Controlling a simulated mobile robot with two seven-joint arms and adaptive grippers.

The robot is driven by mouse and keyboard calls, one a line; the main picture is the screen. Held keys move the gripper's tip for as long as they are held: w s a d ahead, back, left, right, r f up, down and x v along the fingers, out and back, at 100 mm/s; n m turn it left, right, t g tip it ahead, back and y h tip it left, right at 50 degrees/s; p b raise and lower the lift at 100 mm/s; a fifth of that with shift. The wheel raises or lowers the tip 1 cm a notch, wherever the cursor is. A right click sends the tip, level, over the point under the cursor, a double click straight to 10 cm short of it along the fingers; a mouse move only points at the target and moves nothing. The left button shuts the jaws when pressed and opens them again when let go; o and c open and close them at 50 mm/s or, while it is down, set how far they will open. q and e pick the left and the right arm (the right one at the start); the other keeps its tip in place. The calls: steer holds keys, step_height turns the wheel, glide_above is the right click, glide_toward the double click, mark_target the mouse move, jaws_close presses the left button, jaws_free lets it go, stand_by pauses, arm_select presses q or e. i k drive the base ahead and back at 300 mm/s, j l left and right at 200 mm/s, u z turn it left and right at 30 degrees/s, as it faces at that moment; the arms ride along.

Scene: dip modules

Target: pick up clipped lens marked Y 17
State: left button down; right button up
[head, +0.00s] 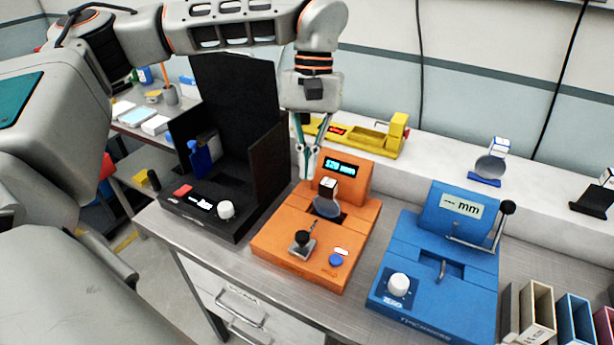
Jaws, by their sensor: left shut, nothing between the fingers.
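A round grey lens (326,207) stands in the slot of the orange device, with a white-and-black clip (328,187) on its top. Another clipped lens (489,166) stands on a blue stand on the back ledge. A further white clip (607,178) shows above a black stand at the far right edge. The markings on the clips are too small to read, so I cannot tell which is Y 17. My left gripper (307,174) points down, shut and empty, just above and left of the clip in the orange device. My right gripper is out of view.
The orange device (275,243) has a lit display and a lever. A black device (207,219) with tall dark panels stands left, a blue gauge (430,318) right. A yellow device (373,140) sits on the back ledge. Coloured bins (537,309) stand at lower right.

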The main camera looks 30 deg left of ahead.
mark_target(326, 206)
steer(key=k, duration=1)
